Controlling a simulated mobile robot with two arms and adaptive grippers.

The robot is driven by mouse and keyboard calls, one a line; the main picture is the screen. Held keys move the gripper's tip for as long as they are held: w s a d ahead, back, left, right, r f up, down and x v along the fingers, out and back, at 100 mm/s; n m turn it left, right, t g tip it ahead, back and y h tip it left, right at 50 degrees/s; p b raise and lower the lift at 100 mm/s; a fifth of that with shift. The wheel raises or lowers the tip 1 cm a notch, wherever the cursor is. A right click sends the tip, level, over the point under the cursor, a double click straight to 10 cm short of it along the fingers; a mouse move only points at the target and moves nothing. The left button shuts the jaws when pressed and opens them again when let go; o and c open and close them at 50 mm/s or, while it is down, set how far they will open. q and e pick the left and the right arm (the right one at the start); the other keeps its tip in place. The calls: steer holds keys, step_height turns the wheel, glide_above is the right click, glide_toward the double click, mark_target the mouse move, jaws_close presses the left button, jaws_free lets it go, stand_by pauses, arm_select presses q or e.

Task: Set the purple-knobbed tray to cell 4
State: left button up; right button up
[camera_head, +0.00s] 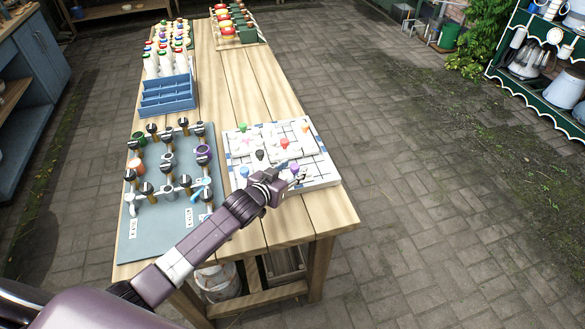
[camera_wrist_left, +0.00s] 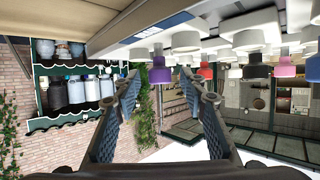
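A white board (camera_head: 322,177) with blue marks lies at the near right of the table and carries small white pieces with coloured knobs. The purple knob (camera_head: 294,168) stands near its front edge; the tray under it is too small to make out, and cell numbers cannot be read. My left gripper (camera_head: 299,179) is low over the front edge of the board, close beside the purple knob. Several knobs hang in the upside-down picture, including a red one (camera_wrist_left: 205,72). My right gripper is not in view.
Red (camera_head: 284,143), orange (camera_head: 306,127), pink (camera_head: 245,128), black (camera_head: 260,155) and blue (camera_head: 243,171) knobs stand on the same board. Left of it lies a grey panel (camera_head: 160,225) with dark knobs and rings. A blue rack (camera_head: 168,98) and bottles stand behind.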

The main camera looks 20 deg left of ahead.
arm_select(q)
steer(key=shift+w+d+f, duration=0.1)
steer(key=shift+w, duration=0.05)
jaws_close()
stand_by(0.4)
